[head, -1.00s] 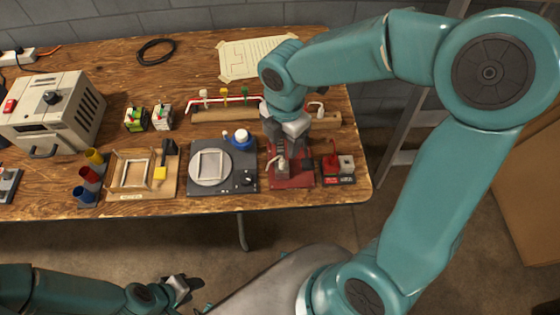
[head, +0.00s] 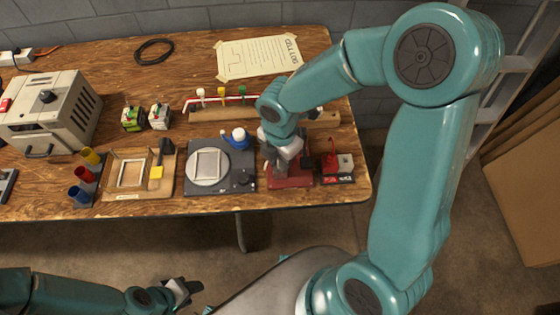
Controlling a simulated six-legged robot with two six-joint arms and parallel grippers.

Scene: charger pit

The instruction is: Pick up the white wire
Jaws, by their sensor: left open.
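My arm hides part of the rack. My left gripper (head: 184,291) is open and empty, below the table's front edge.
A black plate with a round disc (head: 208,182) lies left of the stand, with a blue and white bottle (head: 239,138) behind. A red and grey box (head: 338,167) is at right. A grey machine (head: 48,112) stands at far left. Bare wood lies before the rack.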

